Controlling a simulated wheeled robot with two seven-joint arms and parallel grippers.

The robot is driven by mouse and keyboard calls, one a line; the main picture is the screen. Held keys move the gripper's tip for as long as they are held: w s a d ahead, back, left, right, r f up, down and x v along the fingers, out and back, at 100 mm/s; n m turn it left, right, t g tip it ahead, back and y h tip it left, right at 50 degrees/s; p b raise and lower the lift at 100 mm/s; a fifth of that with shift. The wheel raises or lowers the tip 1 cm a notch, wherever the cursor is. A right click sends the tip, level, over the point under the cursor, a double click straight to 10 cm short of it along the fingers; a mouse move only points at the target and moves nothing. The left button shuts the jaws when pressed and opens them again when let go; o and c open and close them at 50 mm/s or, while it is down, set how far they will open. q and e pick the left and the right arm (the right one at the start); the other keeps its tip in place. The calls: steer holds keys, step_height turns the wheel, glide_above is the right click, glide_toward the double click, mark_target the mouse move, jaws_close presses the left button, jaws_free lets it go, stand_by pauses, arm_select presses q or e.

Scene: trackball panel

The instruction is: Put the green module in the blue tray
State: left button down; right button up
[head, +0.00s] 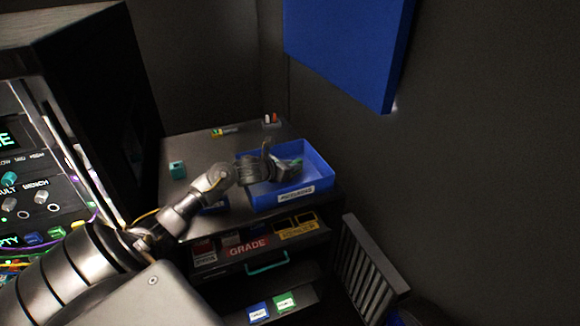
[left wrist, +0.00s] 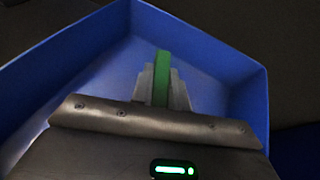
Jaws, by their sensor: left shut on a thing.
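The blue tray (head: 318,171) stands on the right part of the dark cabinet top, with a white label on its front. My left gripper (head: 286,166) reaches in from the left and is over or inside the tray. The green module (left wrist: 162,78) is held between its two fingers in the left wrist view, with the tray's blue walls (left wrist: 215,58) around it. In the head view only a small green part (head: 297,163) of the module shows near the fingers. Whether it touches the tray floor cannot be told. My right gripper is not in view.
A teal block (head: 177,169) sits on the cabinet top (head: 200,148), left of the tray. Small items lie at the back edge. An open drawer with labelled bins (head: 250,246) is below. A lit panel (head: 30,170) stands at left, a slatted rack (head: 368,268) at lower right.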

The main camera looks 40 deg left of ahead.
arm_select(q)
steer(key=shift+f+b, duration=0.2)
steer(key=shift+b, duration=0.1)
steer(key=c, duration=1.4)
jaws_free()
steer(key=shift+o, duration=0.2)
steer(key=shift+r, duration=0.1)
steer(key=shift+s+r+p, duration=0.2)
steer(key=shift+r+p, duration=0.1)
steer(key=shift+p, duration=0.2)
steer(key=p+v, duration=0.4)
steer(key=v, duration=0.7)
steer(key=shift+s, duration=0.4)
